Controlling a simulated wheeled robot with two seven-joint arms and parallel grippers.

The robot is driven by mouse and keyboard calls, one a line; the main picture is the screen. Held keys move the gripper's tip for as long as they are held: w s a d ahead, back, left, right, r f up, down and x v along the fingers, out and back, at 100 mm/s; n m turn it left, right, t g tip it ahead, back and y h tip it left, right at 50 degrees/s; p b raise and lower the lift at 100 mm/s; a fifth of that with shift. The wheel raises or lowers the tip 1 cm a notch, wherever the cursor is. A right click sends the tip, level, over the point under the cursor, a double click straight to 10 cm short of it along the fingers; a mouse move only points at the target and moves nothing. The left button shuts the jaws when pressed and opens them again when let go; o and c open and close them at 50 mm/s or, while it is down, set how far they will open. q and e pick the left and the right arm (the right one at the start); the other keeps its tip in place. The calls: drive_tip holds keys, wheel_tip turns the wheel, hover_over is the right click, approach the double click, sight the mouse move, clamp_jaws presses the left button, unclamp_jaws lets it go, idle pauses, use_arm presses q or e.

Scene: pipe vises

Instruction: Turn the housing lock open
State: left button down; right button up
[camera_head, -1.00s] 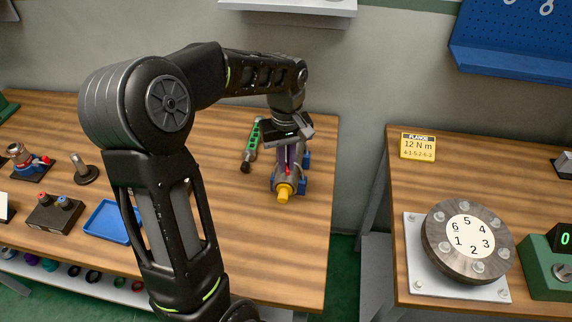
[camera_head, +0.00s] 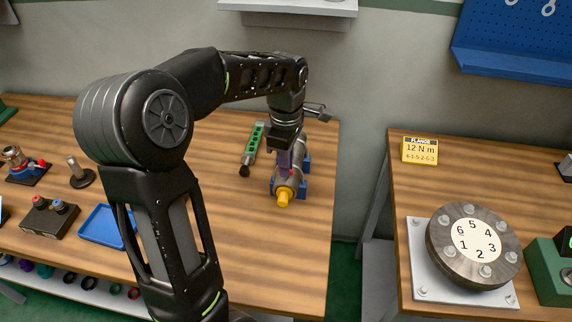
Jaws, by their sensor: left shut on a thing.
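The housing (camera_head: 290,187) is a grey cylinder with a yellow end (camera_head: 283,198), lying in a blue vise (camera_head: 303,187) near the right end of the wooden bench. My left gripper (camera_head: 285,158) reaches down onto it from above and is shut on a part at its top, most likely the lock. The fingertips and the lock itself are largely hidden by the gripper and the wrist. My right gripper does not show.
A green tool (camera_head: 253,146) with a black end lies just left of the housing. A blue tray (camera_head: 101,227) and a dark button box (camera_head: 49,218) are farther left. A round flange (camera_head: 473,247) stands on the right-hand bench, across a gap.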

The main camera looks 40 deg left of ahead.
use_arm(q)
drive_tip(key=shift+n, duration=1.1)
drive_tip(key=c, duration=1.5)
unclamp_jaws()
wheel_tip(320, 180, up, 8)
drive_tip(key=shift+f+b, duration=0.1)
drive_tip(key=shift+b, duration=0.4)
